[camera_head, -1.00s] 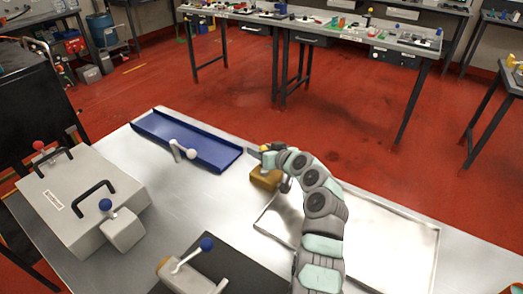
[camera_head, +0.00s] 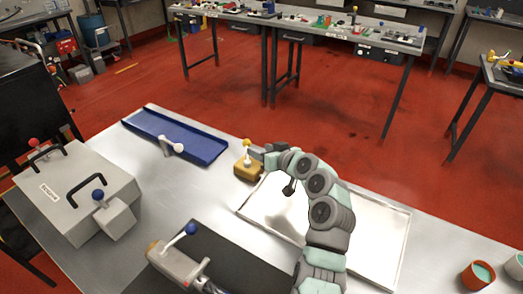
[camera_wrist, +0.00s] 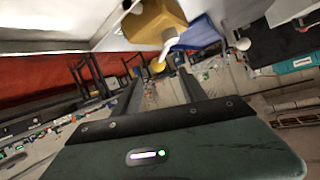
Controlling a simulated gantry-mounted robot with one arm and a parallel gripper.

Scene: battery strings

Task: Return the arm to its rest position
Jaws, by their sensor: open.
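My gripper (camera_head: 258,152) is beside the yellow-brown block (camera_head: 247,168) in the head view, at the far side of the metal table. A light stem with a yellow ball (camera_head: 247,143) stands on that block. In the wrist view my gripper (camera_wrist: 160,75) is open, its two dark fingers apart. The yellow ball (camera_wrist: 158,67) appears near the gap between the fingertips, with the block (camera_wrist: 145,25) above it in the picture. I cannot tell whether the fingers touch the ball. Nothing is held.
A shallow metal tray (camera_head: 388,262) lies under my arm. A blue tray (camera_head: 190,143) lies at the back left. A grey case (camera_head: 75,200) with black handles stands left. Two cups (camera_head: 478,273) are at the right.

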